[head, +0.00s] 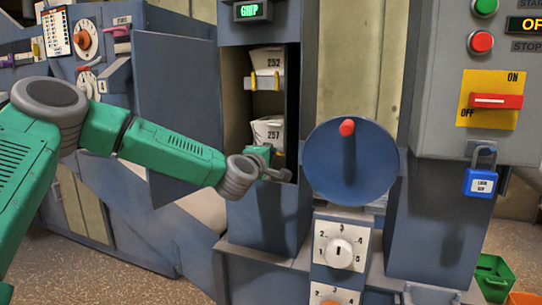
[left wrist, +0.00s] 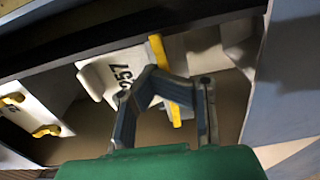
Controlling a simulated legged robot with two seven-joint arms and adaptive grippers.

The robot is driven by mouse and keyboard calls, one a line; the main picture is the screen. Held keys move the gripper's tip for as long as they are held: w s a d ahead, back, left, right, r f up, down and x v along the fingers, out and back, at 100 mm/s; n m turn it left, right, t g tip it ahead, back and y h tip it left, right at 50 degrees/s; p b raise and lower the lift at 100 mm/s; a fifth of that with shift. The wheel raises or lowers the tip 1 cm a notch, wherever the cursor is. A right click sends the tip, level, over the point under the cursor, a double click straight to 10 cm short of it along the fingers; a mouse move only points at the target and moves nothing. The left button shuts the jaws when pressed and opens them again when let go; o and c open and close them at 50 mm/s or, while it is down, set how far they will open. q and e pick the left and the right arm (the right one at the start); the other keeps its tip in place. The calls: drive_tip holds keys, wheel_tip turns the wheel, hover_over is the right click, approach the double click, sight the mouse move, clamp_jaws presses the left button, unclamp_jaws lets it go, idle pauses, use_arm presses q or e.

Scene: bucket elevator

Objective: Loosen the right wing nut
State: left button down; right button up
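In the head view, two white buckets hang in the open elevator casing: bucket 252 (head: 268,62) above and bucket 257 (head: 267,130) below. Two yellow wing nuts show on bucket 252, a left one (head: 252,83) and a right one (head: 283,82). My left gripper (head: 276,174) is inside the opening, in front of bucket 257 and hiding much of its front. In the left wrist view, bucket 257 (left wrist: 97,80) lies behind the fingers (left wrist: 182,95), with yellow parts (left wrist: 157,48) seen past them. Contact is unclear. My right gripper is not seen.
An open blue door (head: 178,110) stands left of the casing. A round blue disc with a red knob (head: 347,128) is close on the right. A dial panel (head: 340,248) is below. A red switch (head: 495,101) and blue padlock (head: 481,183) are farther right.

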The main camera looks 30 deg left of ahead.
use_arm(q)
drive_tip(key=c, duration=2.2)
unclamp_jaws()
drive_tip(key=shift+a, duration=0.1)
drive_tip(key=o, duration=0.6)
drive_tip(key=shift+c, duration=0.2)
drive_tip(key=v, duration=1.2)
